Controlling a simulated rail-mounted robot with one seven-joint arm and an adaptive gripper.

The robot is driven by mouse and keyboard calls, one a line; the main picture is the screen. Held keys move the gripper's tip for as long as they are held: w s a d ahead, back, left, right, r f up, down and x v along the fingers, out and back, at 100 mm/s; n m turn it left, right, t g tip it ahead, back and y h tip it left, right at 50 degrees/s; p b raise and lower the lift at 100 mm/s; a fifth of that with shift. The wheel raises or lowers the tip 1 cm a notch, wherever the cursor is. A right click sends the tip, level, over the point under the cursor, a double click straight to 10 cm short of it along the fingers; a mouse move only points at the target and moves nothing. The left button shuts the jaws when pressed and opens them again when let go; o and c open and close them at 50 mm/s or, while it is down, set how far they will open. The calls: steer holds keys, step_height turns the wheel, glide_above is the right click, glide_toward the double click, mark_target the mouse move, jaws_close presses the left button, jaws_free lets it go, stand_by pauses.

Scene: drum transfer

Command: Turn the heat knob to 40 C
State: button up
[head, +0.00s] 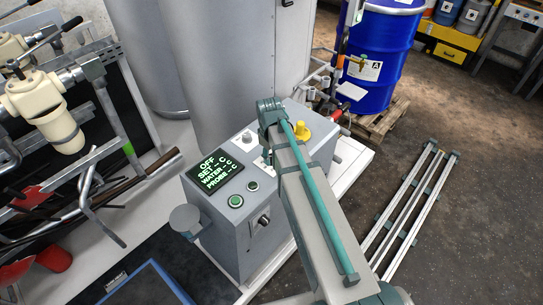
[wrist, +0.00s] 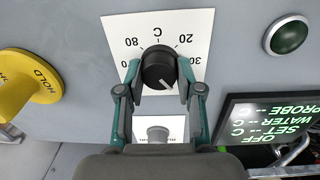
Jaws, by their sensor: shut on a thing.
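The heat knob (wrist: 158,68) is black and round with a white mark. It sits on a white scale plate (wrist: 115,30) that appears upside down in the wrist view, with 80, C, 20 and 30 legible. My gripper (wrist: 159,77) is shut on the knob, one finger on each side. In the head view my gripper (head: 268,156) is over the panel and my arm hides the knob. The display (head: 215,171) reads OFF, with dashes for SET, WATER and PROBE. Which number the knob's mark points to is hard to tell.
A yellow HOLD knob (wrist: 28,83) is beside the scale plate. A small grey knob (wrist: 157,133) on a white plate is close to my fingers. A green button (wrist: 290,37) is near the display. A blue drum (head: 382,55) stands behind, and metal rails (head: 412,205) lie right.

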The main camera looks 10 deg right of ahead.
mark_target(271, 157)
steer(key=shift+n, duration=0.6)
steer(key=o, duration=1.2)
steer(key=shift+c, duration=0.2)
step_height(271, 157, up, 12)
steer(key=shift+s+a, duration=0.15)
steer(key=shift+a, duration=0.05)
steer(key=shift+f, duration=0.1)
